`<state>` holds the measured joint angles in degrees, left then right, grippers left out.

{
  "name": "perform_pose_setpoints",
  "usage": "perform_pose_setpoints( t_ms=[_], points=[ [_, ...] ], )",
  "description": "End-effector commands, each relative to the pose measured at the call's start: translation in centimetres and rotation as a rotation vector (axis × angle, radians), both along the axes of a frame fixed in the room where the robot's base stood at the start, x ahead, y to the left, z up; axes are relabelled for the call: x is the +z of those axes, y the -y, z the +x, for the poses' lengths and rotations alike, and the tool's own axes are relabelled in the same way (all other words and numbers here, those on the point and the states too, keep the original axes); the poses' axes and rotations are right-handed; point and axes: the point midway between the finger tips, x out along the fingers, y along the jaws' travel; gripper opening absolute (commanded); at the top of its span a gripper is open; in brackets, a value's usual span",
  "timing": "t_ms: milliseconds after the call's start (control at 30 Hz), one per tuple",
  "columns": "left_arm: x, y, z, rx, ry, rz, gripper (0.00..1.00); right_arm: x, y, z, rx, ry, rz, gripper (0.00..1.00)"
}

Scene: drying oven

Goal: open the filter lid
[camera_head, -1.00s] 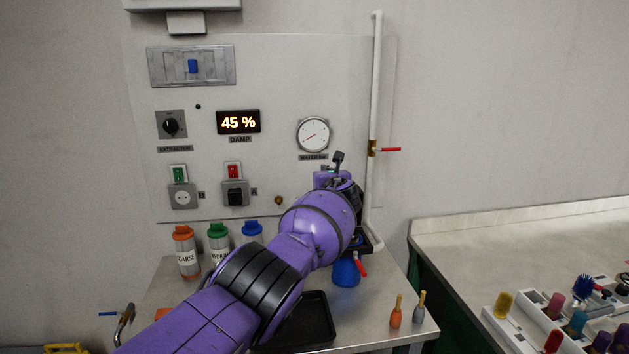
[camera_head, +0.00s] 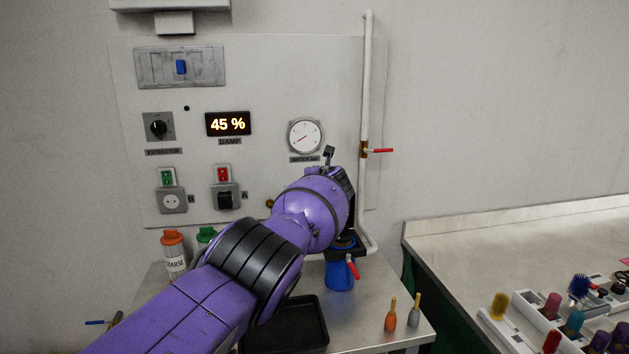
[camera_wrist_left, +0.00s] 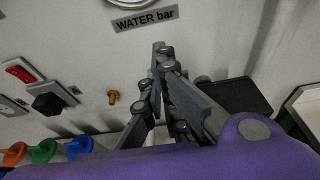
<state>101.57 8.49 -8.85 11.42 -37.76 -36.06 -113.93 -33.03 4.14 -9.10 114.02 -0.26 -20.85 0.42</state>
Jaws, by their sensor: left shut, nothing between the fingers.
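The filter appears to be the blue vessel (camera_head: 339,277) with a dark top piece, at the foot of the white pipe in the head view. My left arm partly covers its top, and whether the lid is open or shut cannot be told. A dark flat piece (camera_wrist_left: 242,96), possibly the filter lid, shows right of my fingers in the left wrist view. My left gripper (camera_wrist_left: 163,55) is shut and empty, its tips just below the WATER bar label. In the head view, a dark part of it shows above my wrist (camera_head: 328,153). My right gripper is not in view.
The white pipe (camera_head: 366,110) with a red-handled valve (camera_head: 378,150) rises beside the filter. A red handle (camera_head: 352,268) sits at the blue vessel. A black tray (camera_head: 300,325), capped bottles (camera_head: 172,253) and two small tools (camera_head: 391,315) stand on the bench.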

Motion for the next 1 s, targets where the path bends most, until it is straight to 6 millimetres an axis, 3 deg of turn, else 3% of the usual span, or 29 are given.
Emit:
perform_pose_setpoints(
  t_ms=[567,1000],
  points=[
    [-0.4,0.7,-1.0,-0.003,-0.005,-0.006,0.0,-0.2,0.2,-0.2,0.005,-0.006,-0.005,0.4],
    [0.7,1.4,-5.1,0.0,0.0,-0.001,0.0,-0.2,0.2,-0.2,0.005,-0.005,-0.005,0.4]
  ],
)
